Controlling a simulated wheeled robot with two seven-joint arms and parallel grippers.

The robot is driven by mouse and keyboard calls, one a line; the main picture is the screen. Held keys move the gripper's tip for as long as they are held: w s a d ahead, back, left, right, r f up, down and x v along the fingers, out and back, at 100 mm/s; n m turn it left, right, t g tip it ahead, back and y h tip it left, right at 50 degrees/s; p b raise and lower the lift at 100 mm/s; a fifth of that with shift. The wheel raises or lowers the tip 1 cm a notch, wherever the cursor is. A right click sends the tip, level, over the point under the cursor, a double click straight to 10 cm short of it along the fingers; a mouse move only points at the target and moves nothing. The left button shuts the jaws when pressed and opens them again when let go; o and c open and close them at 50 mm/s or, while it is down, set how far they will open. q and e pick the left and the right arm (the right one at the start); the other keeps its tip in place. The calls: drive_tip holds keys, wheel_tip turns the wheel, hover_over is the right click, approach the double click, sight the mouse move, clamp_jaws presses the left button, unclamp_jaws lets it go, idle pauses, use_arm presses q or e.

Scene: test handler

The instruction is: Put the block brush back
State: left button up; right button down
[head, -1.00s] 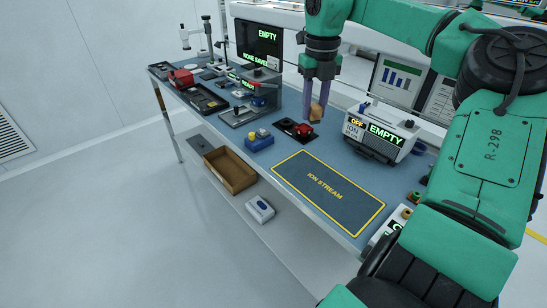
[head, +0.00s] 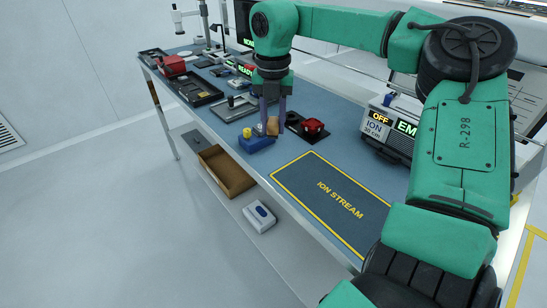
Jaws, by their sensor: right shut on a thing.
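The block brush (head: 272,126), a small tan wooden-looking block, is between the fingers of my right gripper (head: 270,118). The gripper points down and is shut on it, above the blue bench (head: 330,130). In the picture the brush sits just right of a blue box with a yellow knob (head: 256,143). I cannot tell whether the brush touches the box or the bench. The bristles cannot be made out. My left gripper is not in view.
A red knob on a black base (head: 312,128) stands to the right of the brush. The yellow-bordered ION STREAM mat (head: 335,195) is bare. An ioniser box (head: 385,132) stands at the back right. Black trays (head: 195,91) lie left. A brown open box (head: 227,172) sits on the lower shelf.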

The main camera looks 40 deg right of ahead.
sight(274, 168)
wheel_tip(274, 168, down, 11)
drive_tip(key=shift+f+p, duration=0.1)
drive_tip(key=shift+p, duration=0.75)
drive_tip(key=shift+w+d+f, duration=0.1)
drive_tip(key=shift+d, duration=0.05)
drive_tip(key=shift+f+b, duration=0.15)
drive_tip(key=shift+b, duration=0.15)
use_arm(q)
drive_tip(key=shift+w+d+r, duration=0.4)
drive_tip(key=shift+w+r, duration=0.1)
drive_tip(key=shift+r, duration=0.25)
use_arm(e)
drive_tip(key=c, duration=0.6)
unclamp_jaws()
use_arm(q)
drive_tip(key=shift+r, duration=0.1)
use_arm(e)
drive_tip(key=shift+r, duration=0.2)
drive_tip(key=shift+r, duration=0.25)
wheel_tip(274, 168, up, 12)
drive_tip(key=shift+f+b, duration=0.25)
drive_tip(key=shift+b, duration=0.4)
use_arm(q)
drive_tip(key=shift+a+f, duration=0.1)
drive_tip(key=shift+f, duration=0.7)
